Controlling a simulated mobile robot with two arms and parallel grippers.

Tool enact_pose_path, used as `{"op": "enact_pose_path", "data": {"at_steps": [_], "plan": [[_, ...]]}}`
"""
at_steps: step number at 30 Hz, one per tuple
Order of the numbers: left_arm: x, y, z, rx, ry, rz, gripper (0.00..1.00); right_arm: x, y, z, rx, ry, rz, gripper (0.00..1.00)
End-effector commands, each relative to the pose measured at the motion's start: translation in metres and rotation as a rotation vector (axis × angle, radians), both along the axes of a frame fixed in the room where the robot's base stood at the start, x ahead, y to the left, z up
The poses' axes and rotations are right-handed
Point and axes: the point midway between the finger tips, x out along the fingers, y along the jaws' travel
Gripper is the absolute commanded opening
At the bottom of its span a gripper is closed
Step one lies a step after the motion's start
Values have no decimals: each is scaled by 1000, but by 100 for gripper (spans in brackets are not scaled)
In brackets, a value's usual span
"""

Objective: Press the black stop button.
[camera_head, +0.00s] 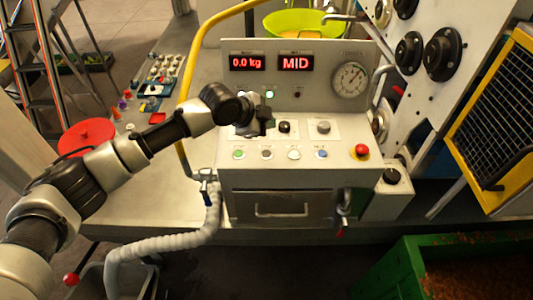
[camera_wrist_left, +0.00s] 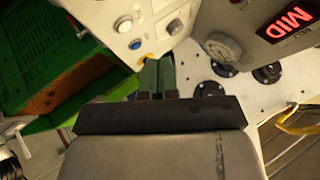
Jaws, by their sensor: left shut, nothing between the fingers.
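My left gripper (camera_head: 266,118) is above the panel's upper left part, just left of the smaller black button. In the left wrist view its fingers (camera_wrist_left: 157,75) are together and empty, and partly cover a yellow-based button (camera_wrist_left: 147,57). Contact with the panel cannot be told. My right gripper is out of view.
The panel (camera_head: 230,180) also bears a red mushroom button (camera_head: 361,150), a grey knob (camera_head: 323,127) and a row of small coloured buttons. Behind it stand lit displays and a gauge (camera_head: 349,80). A yellow pipe (camera_head: 187,80) rises at left. A green crate (camera_head: 408,270) is at lower right.

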Motion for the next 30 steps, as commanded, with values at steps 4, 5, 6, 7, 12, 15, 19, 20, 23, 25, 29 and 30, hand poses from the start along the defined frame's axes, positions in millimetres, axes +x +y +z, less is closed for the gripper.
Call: {"op": "enact_pose_path", "data": {"at_steps": [4, 5, 6, 7, 12, 15, 19, 20, 23, 25, 29, 30], "plan": [[0, 0, -19, 0, 1, 1, 0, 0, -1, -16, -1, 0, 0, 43], [0, 0, -23, 0, 1, 1, 0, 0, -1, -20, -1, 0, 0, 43], [0, 1, -29, 2, 0, 1, 0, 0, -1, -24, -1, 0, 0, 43], [0, 1, -33, 2, 0, 1, 0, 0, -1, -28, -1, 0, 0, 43], [0, 0, -58, 1, -1, 1, 0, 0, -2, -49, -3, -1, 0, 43], [0, 0, -70, -1, 2, 1, 0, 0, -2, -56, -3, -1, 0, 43], [0, 0, -80, 0, 1, 1, 0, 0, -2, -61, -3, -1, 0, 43], [0, 0, -81, 0, 1, 1, 0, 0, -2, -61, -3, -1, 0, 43], [0, 0, -82, 0, 0, 0, 0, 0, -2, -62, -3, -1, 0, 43], [0, 0, -82, 0, -1, 1, 0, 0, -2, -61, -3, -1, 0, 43], [0, 0, -82, 0, 0, 0, 0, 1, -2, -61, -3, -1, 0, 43], [0, 0, -82, 0, 0, 0, 0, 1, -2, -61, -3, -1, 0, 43]]}}
